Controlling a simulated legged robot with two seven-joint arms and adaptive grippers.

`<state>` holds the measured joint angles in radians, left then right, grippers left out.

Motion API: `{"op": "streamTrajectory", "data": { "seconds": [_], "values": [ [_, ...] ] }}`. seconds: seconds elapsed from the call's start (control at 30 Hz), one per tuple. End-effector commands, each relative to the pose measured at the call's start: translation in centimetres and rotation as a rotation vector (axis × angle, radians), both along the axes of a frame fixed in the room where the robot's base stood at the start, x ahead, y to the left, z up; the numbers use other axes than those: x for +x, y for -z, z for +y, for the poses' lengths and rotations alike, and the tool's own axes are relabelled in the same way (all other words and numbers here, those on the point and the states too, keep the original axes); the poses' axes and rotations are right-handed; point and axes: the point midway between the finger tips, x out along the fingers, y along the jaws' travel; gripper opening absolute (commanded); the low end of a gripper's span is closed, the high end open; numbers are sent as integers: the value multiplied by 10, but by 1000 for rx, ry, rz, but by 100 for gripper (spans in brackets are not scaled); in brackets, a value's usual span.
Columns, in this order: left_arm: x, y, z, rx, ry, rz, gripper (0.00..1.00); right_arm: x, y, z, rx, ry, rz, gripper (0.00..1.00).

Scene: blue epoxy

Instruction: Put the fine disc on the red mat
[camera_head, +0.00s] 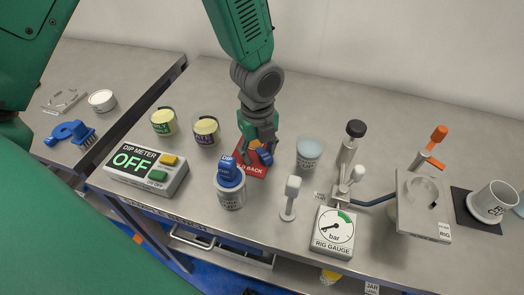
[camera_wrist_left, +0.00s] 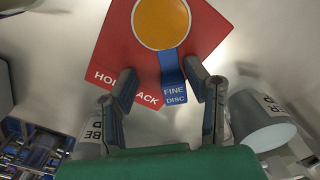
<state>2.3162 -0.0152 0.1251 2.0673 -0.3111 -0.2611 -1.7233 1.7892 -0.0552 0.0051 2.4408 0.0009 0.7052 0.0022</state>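The fine disc is an orange disc (camera_wrist_left: 162,22) with a blue handle labelled FINE DISC (camera_wrist_left: 174,88). It lies over the red mat (camera_wrist_left: 108,52), whose printed words are partly covered. In the head view the red mat (camera_head: 245,168) is on the grey bench, mostly hidden under my left gripper (camera_head: 259,148). In the wrist view my left gripper (camera_wrist_left: 163,78) has its two fingers apart, one on each side of the blue handle, with a clear gap at the left finger. The right finger is close to the handle. My right gripper is not in view.
A blue-topped jar (camera_head: 231,190) stands just in front of the mat, and a pale blue cup (camera_head: 309,152) to its right. Two yellow-topped cups (camera_head: 206,131) (camera_head: 163,122) and the dip meter (camera_head: 147,172) are left. A white post (camera_head: 290,198) and rig gauge (camera_head: 333,232) stand right.

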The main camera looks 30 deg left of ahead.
Motion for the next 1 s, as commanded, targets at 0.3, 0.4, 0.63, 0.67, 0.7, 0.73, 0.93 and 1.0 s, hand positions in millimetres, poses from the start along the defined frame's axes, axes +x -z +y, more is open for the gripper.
{"op": "streamTrajectory", "data": {
  "seconds": [0.3,0.4,0.63,0.67,0.7,0.73,0.93,1.0],
  "values": [
    [-1,-4,-4,8,-1,4,41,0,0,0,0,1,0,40],
    [0,-17,-2,6,-1,1,41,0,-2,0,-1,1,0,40],
    [0,-67,0,1,-1,-2,41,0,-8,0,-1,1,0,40],
    [0,-73,0,1,-2,-3,41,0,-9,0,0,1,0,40],
    [0,-81,1,1,-1,-2,41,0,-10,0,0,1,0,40],
    [0,-87,0,1,-1,-2,41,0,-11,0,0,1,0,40],
    [1,-116,-2,6,0,1,41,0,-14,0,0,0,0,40],
    [0,-121,-2,6,-1,1,41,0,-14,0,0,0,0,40]
  ]
}}
